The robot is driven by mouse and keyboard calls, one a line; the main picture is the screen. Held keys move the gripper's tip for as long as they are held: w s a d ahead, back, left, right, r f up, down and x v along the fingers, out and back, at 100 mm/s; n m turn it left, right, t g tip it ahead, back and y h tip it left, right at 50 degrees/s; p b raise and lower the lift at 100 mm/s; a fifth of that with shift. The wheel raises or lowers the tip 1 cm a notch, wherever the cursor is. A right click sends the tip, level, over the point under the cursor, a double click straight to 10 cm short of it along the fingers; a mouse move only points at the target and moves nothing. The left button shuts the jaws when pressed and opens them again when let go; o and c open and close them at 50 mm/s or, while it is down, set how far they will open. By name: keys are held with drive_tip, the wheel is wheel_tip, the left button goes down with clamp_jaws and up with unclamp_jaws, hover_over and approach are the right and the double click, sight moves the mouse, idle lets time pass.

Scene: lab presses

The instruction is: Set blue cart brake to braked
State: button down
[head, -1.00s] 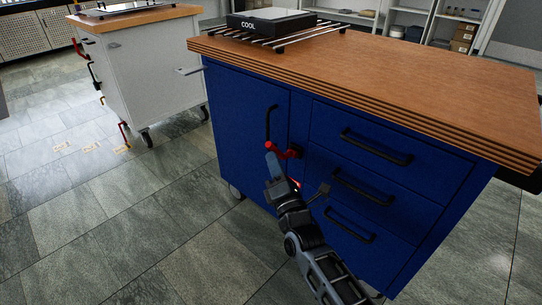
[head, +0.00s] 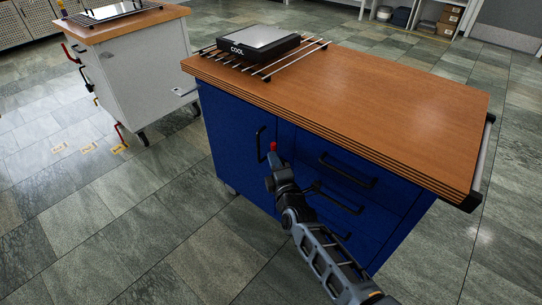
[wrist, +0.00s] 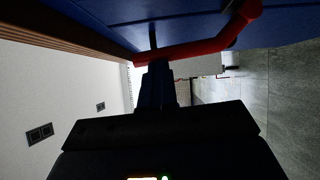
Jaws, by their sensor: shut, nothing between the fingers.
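The blue cart (head: 228,135) has a wooden top and a door with a black handle, with black-handled drawers to the right. Its red brake lever (head: 273,146) shows in the head view only as a small red tip just above my gripper (head: 271,160); the rest is hidden. In the wrist view the red lever (wrist: 195,50) runs sideways across the blue front and bends up at the right to a thick end. My gripper (wrist: 157,68) is shut and empty, its tips right at the lever's left part. I cannot tell if they touch.
A cooling plate marked COOL (head: 258,45) sits on a metal rack (head: 290,60) on the cart top. A white cart (head: 135,75) with red and black levers stands at the left. Tiled floor (head: 130,230) is free at the front left.

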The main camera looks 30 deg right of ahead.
drive_tip(key=shift+w+d+r+m+p, duration=0.2)
drive_tip(key=shift+d+r+m+p, duration=0.25)
drive_tip(key=shift+p, duration=0.35)
drive_tip(key=shift+d, duration=0.1)
